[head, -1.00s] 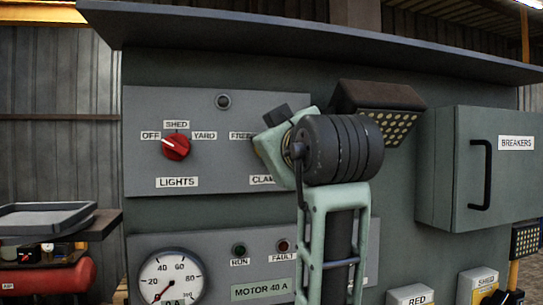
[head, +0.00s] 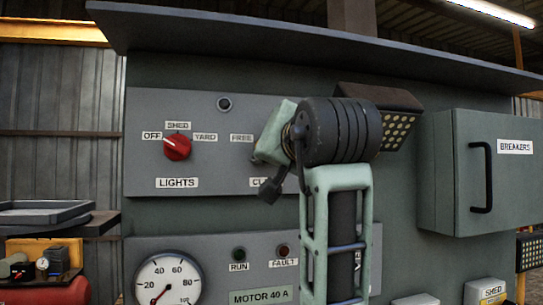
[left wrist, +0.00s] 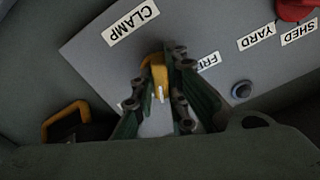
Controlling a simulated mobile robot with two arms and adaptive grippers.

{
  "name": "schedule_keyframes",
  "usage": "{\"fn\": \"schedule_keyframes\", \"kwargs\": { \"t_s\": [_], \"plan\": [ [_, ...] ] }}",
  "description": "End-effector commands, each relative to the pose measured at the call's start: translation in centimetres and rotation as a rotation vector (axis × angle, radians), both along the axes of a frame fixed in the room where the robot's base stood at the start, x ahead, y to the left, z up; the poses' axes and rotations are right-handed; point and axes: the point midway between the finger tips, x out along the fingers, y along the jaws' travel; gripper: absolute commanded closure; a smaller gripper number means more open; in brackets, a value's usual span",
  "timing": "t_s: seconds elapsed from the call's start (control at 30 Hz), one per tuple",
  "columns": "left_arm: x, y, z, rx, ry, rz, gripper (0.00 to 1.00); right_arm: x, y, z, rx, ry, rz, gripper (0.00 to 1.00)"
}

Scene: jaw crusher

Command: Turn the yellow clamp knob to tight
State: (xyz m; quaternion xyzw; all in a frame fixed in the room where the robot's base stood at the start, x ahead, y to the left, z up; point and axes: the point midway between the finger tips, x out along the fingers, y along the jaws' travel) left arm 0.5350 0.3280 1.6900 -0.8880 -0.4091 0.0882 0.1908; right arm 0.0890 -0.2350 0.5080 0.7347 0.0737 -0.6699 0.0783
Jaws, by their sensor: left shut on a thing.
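The yellow clamp knob (left wrist: 156,77) shows in the left wrist view on the grey panel, between the CLAMP and FREE labels. A small white mark shows on it. My left gripper (left wrist: 161,88) is shut on it, one finger on each side. In the head view my left arm and wrist hide the knob and my fingers. The FREE label (head: 241,138) shows just left of my wrist. The CLAMP label (left wrist: 131,23) is whole in the wrist view and partly covered in the head view. The tight mark is hidden. My right gripper is in neither current view.
The red lights knob (head: 177,147) is left on the same panel. A hood (head: 300,32) overhangs above. A gauge (head: 168,281) is below.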

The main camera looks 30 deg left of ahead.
Motion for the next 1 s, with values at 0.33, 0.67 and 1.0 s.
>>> {"fn": "schedule_keyframes", "kwargs": {
  "t_s": [0.33,0.67,1.0],
  "plan": [
    [0.0,0.0,-0.4,0.204,0.245,0.001,1.0,0.0,0.0,-1.9,0.0,0.0,0.0,0.69],
    [0.0,0.0,-0.3,0.347,0.411,-0.001,1.0,0.0,0.0,-3.0,0.0,0.0,0.0,0.69],
    [0.1,0.0,-0.2,0.407,0.485,-0.002,1.0,0.0,0.0,-3.4,0.0,0.0,0.0,0.69]
  ]
}}
